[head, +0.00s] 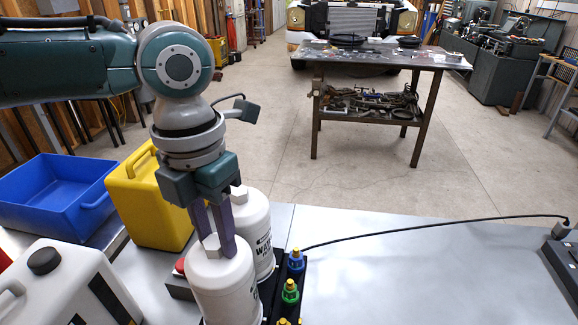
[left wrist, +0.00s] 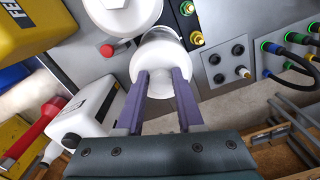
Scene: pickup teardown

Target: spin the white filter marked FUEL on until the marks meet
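A white filter (head: 222,287) stands upright in front. Its lettering is turned mostly out of sight at the right, so I cannot read it. My left gripper (head: 220,248) points down at its top from above, with its two purple fingers at the centre of the top. In the left wrist view, white filter (left wrist: 160,48) shows between and beyond the fingertips (left wrist: 160,76). I cannot tell whether the fingers press on the top or stand around it. A second white filter (head: 255,236), with partly hidden lettering starting "WA", stands behind. My right gripper is out of view.
Colored fittings (head: 290,291) stand in a black strip right of the filters. A red button (head: 180,266) sits left of them. A yellow can (head: 152,205), a blue bin (head: 58,192) and a white jug (head: 60,285) are at left. The bench (head: 400,285) at right is mostly clear.

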